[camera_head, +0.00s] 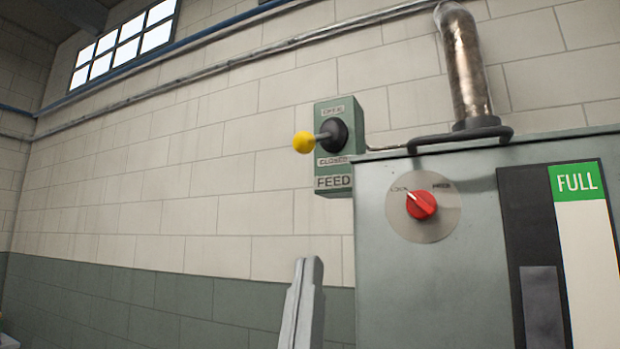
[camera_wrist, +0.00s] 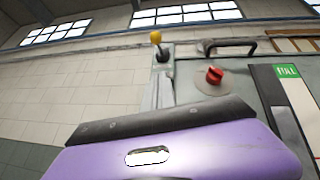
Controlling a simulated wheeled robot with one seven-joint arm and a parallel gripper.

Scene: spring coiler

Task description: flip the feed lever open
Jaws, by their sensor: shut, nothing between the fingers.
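The feed lever is a yellow ball knob (camera_head: 303,142) on a short metal rod from a black round boot (camera_head: 334,135). The rod sticks out to the left and slightly down in the head view, the knob nearer the CLOSED label's height. The knob also shows in the wrist view (camera_wrist: 156,37). My gripper (camera_head: 309,264) is shut and empty, pointing up below the box, apart from the lever. In the wrist view its grey fingers (camera_wrist: 161,78) appear below the knob.
A grey cabinet (camera_head: 375,270) stands right of the FEED box, with a red rotary knob (camera_head: 421,204), a FULL panel (camera_head: 577,182) and a black bar handle (camera_head: 455,138). A clear tube (camera_head: 465,65) rises above it. Left of the lever is open space before the block wall.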

